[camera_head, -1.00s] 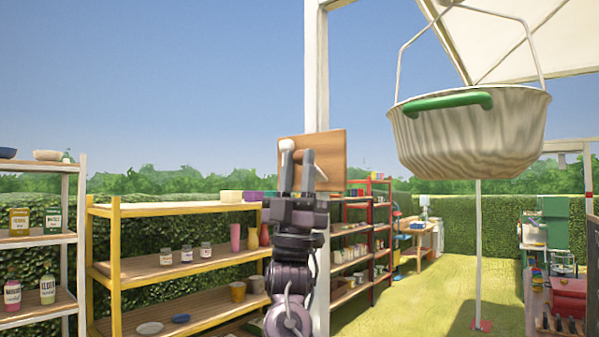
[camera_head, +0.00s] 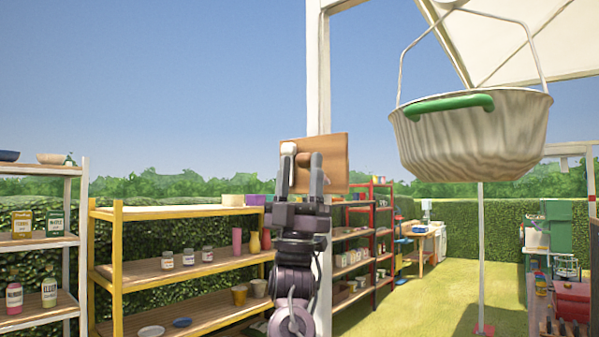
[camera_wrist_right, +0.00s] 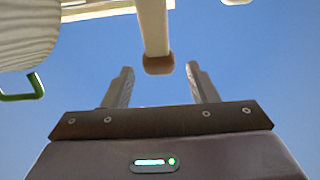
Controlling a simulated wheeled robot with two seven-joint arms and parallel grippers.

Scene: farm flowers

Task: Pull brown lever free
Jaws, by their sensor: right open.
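The brown lever end (camera_head: 304,159) shows in front of a wooden board on a white post. In the right wrist view it is a brown tip (camera_wrist_right: 158,65) on a pale bar. My right gripper (camera_head: 302,156) is upright and open, with the brown end between its fingertips in the head view. In the right wrist view my right gripper (camera_wrist_right: 159,72) has one finger on each side of the tip, with blue gaps showing on both sides. My left gripper is not in view.
The wooden board (camera_head: 338,160) is close behind my gripper, fixed by the white post (camera_head: 318,70). A large hanging basin (camera_head: 475,145) with a green handle is to the right. Yellow shelves (camera_head: 140,211) stand at the left. Open grass lies to the right of the post.

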